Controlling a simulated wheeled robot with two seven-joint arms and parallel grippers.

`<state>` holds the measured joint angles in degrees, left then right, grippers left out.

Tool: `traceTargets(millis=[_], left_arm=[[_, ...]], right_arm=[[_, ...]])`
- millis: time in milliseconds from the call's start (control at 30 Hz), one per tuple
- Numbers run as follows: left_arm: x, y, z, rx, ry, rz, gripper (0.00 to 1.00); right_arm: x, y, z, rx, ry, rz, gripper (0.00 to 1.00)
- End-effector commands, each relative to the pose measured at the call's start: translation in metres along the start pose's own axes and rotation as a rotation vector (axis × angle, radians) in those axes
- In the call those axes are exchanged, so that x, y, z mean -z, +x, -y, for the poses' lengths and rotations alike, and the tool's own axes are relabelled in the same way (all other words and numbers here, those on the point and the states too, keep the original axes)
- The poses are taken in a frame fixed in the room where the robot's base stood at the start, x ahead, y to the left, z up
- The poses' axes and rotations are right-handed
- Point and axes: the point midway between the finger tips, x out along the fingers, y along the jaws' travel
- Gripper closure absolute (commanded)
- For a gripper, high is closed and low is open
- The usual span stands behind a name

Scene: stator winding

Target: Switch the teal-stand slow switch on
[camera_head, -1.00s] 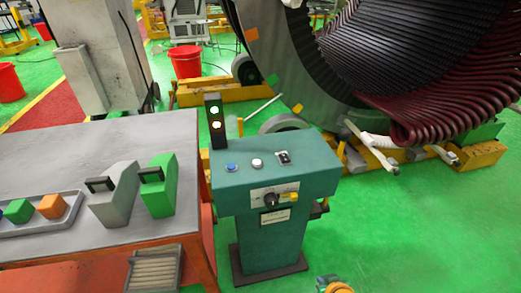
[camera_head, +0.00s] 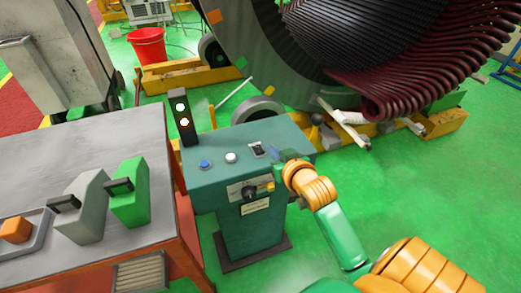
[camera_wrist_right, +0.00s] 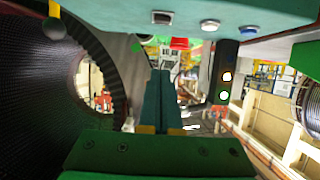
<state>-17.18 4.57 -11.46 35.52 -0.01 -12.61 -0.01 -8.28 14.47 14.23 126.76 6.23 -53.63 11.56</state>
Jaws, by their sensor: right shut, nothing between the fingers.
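The teal stand (camera_head: 215,176) has a blue button (camera_head: 205,165), a white button (camera_head: 231,157) and a black rocker switch (camera_head: 257,150) on its top. Its front has a dark knob (camera_head: 249,194) and a small yellow part. I cannot read which control is the slow switch. My right gripper (camera_head: 274,153) is shut and empty, just right of the rocker switch; whether it touches is unclear. In the right wrist view, the shut fingers (camera_wrist_right: 162,100) point toward the stand's top (camera_wrist_right: 120,10), with the rocker switch (camera_wrist_right: 161,17) above them. My left gripper is not in view.
A light tower (camera_head: 183,118) with lit green and yellowish lamps stands on the stand's far left corner. A grey table (camera_head: 120,150) with grey and green blocks lies left. The large stator (camera_head: 250,60) is behind. Green floor is open at the right.

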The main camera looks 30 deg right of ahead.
Motion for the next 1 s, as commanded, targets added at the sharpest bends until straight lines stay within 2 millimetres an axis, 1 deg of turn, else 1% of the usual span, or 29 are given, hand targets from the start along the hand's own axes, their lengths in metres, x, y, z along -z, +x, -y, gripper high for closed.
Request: traceTargets(millis=[67, 167, 300, 467, 600, 700, 833, 1000], left_arm=[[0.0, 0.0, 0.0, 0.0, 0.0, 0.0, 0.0], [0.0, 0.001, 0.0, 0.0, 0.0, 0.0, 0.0], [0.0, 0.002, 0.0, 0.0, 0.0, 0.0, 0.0], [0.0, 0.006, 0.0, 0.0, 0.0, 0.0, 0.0], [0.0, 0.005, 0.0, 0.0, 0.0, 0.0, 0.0], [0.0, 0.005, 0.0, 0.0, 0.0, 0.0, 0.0], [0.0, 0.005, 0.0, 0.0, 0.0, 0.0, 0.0], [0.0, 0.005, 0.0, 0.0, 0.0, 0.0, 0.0]], right_arm=[[0.0, 0.01, 0.0, 0.0, 0.001, 0.001, 1.0], [0.0, 0.03, 0.0, -0.001, 0.001, 0.001, 1.0], [-0.001, 0.062, 0.0, -0.001, 0.0, 0.001, 1.0], [0.0, 0.096, 0.0, -0.001, 0.001, 0.0, 1.0], [-0.023, 0.102, 0.0, 0.0, -0.001, 0.004, 1.0], [-0.034, 0.104, 0.0, 0.0, -0.001, 0.004, 1.0], [-0.039, 0.106, 0.0, 0.0, -0.002, 0.002, 1.0], [-0.04, 0.106, 0.0, 0.0, -0.001, 0.001, 1.0]])
